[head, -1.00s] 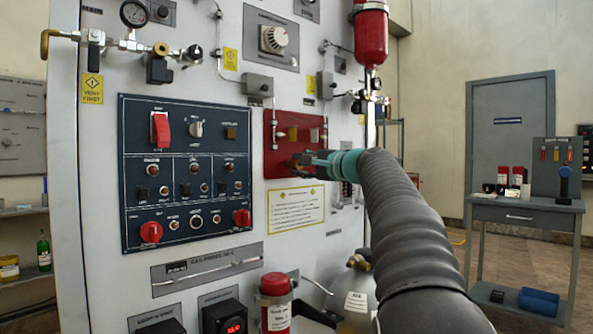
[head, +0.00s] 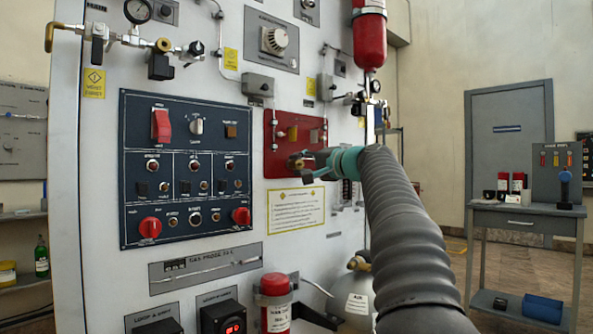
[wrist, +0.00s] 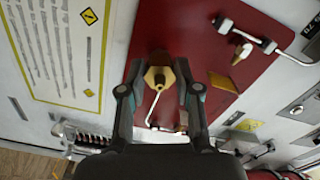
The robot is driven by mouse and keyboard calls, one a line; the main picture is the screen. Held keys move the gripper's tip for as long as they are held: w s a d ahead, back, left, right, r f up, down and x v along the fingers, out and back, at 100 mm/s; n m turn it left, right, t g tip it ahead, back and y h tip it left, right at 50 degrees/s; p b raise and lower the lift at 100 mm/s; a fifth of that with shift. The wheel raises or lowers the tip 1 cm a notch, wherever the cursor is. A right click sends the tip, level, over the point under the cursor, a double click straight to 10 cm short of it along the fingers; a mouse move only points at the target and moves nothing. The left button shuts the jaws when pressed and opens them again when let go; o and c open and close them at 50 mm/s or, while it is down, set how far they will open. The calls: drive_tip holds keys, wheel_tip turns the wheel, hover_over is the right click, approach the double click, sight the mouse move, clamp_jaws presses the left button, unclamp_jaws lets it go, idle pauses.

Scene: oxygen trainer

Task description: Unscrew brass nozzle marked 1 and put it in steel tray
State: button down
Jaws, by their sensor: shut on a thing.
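My gripper (wrist: 156,79) is shut on a brass nozzle (wrist: 158,72) with a hexagonal body, one finger on each side of it. The nozzle sits at the red panel (wrist: 185,35), and I cannot tell whether it is still threaded in. In the head view, my gripper (head: 311,166) is at the lower part of the red panel (head: 312,146), and the brass nozzle (head: 294,163) shows just beyond the fingertips. No number is legible on the nozzle. I cannot make out a steel tray in either view.
Other fittings (head: 293,132) stand on the red panel above my gripper. A thin metal pipe (wrist: 152,108) runs close to the nozzle. A yellow-edged instruction sheet (head: 296,211) is below the panel. A grey cart (head: 527,214) with bottles and a blue bin (head: 541,306) stands at the right.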

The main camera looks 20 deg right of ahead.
drive_tip(key=shift+n, duration=0.8)
drive_tip(key=shift+f+n+b, duration=0.15)
drive_tip(key=shift+n+b, duration=0.5)
drive_tip(key=shift+n, duration=1.05)
drive_tip(key=shift+n+b, duration=0.4)
drive_tip(key=shift+n, duration=0.2)
drive_tip(key=c, duration=0.8)
unclamp_jaws()
